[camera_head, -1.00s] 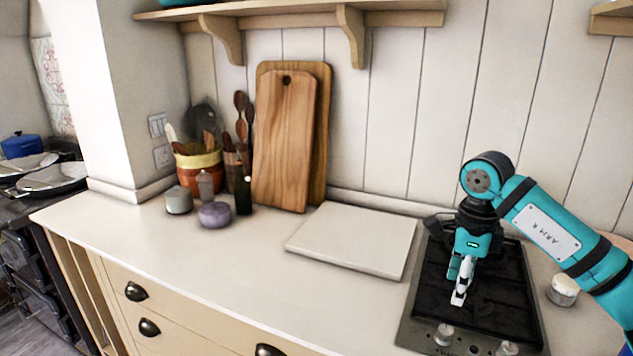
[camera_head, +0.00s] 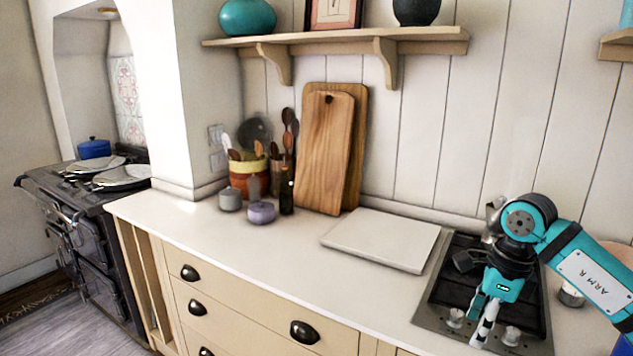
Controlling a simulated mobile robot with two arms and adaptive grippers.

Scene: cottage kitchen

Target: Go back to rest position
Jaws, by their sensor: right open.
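My right gripper (camera_head: 485,318) is at the right of the head view, on the end of my teal arm. It points down over the front part of the black gas hob (camera_head: 440,290). Its fingers look empty and open. I cannot tell how high they are above the hob. My left gripper is not in view.
A white board (camera_head: 382,238) lies on the counter (camera_head: 270,253) left of the hob. Wooden cutting boards (camera_head: 325,150), a utensil pot (camera_head: 250,172) and small jars (camera_head: 261,212) stand at the back. A shelf (camera_head: 340,36) hangs above. The front counter is clear.

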